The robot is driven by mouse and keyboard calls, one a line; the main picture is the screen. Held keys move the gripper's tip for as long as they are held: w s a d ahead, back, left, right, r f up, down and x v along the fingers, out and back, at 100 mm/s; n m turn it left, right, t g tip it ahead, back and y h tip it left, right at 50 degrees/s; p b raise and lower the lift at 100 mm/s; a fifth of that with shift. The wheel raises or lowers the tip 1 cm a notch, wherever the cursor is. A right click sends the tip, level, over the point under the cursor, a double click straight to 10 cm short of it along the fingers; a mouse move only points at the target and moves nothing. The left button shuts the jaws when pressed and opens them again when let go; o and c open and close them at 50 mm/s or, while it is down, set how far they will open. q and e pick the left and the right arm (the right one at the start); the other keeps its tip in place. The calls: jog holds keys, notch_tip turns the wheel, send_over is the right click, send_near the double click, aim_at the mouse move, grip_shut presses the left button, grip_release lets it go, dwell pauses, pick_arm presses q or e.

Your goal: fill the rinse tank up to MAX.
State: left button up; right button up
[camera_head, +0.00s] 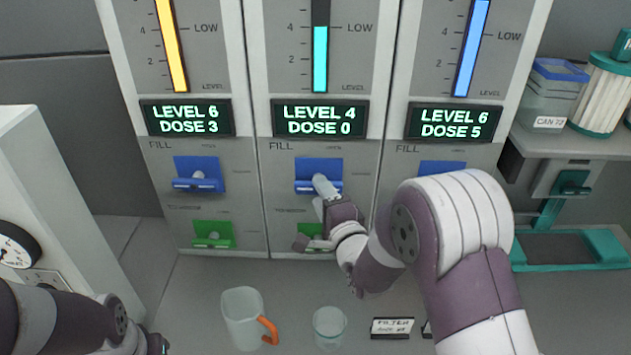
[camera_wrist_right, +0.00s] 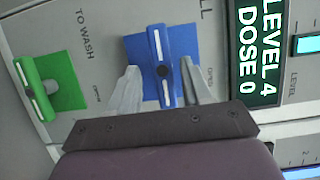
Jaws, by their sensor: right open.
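The middle panel has a cyan level column (camera_head: 320,60) and a display (camera_head: 319,120) reading LEVEL 4, DOSE 0. Below it is a blue FILL handle (camera_head: 304,187), also large in the right wrist view (camera_wrist_right: 154,60). My right gripper (camera_head: 325,188) is open at this handle. In the wrist view its two fingers (camera_wrist_right: 162,88) stand on either side of the blue bar; contact cannot be told. A green handle (camera_wrist_right: 37,88) sits beside it, under a TO WASH label. No readable label names the rinse tank, and no MAX mark shows.
The left panel (camera_head: 186,119) reads LEVEL 6, DOSE 3; the right panel (camera_head: 455,122) reads LEVEL 6, DOSE 5. A clear jug with an orange handle (camera_head: 242,315), a clear cup (camera_head: 330,325) and a FILTER card (camera_head: 392,326) stand on the counter. A shelf (camera_head: 560,145) holds containers at right.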

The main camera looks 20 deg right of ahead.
jog(key=shift+w+r, duration=0.25)
jog(key=shift+w, duration=0.95)
jog(key=shift+w+a+f, duration=0.1)
jog(key=shift+w+f, duration=0.1)
jog(key=shift+w, duration=0.25)
jog(key=shift+s+r, duration=0.1)
jog(key=shift+s, duration=0.05)
grip_shut()
pick_arm(q)
jog(key=shift+s+d+r, duration=0.15)
jog(key=shift+s+r, duration=0.2)
jog(key=shift+r, duration=0.15)
